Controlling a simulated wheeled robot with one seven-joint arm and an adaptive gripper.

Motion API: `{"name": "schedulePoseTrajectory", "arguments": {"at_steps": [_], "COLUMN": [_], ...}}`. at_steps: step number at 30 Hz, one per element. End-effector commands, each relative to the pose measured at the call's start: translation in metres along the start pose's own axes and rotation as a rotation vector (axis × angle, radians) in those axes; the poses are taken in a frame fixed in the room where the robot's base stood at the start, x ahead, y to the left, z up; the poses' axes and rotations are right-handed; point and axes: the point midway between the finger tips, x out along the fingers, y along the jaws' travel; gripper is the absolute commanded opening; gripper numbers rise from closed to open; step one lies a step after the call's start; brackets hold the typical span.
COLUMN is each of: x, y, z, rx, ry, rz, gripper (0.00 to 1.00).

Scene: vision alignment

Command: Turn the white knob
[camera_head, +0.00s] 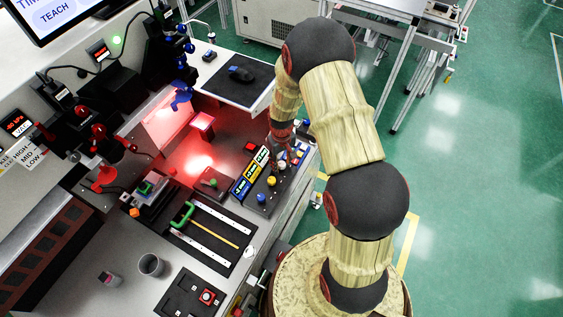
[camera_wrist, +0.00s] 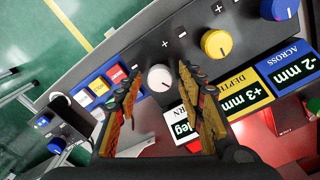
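The white knob (camera_wrist: 159,77) is on the dark control panel (camera_wrist: 190,45), at the middle of the wrist view. Its dark pointer mark is too small to read surely. My gripper (camera_wrist: 161,70) is open, with one finger on the left of the knob and one on the right. A gap shows between the knob and each fingertip; I cannot tell how far the tips are above the panel.
The yellow knob (camera_wrist: 215,43) is just right of my right finger, and the blue knob (camera_wrist: 279,8) is further right. Coloured buttons (camera_wrist: 98,87) are left of my left finger. Label cards (camera_wrist: 244,95) lie below the knobs. A red-lit station (camera_head: 203,121) stands left of the panel.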

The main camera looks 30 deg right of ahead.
Motion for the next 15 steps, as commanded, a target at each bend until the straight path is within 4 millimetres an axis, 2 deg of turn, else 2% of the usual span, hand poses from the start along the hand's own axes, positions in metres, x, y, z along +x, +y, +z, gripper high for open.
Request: {"name": "schedulePoseTrajectory", "arguments": {"at_steps": [15], "x": [-0.0002], "y": [-0.0001], "z": [0.0], "rx": [0.0], "ry": [0.0], "rz": [0.0], "gripper": [0.07]}}
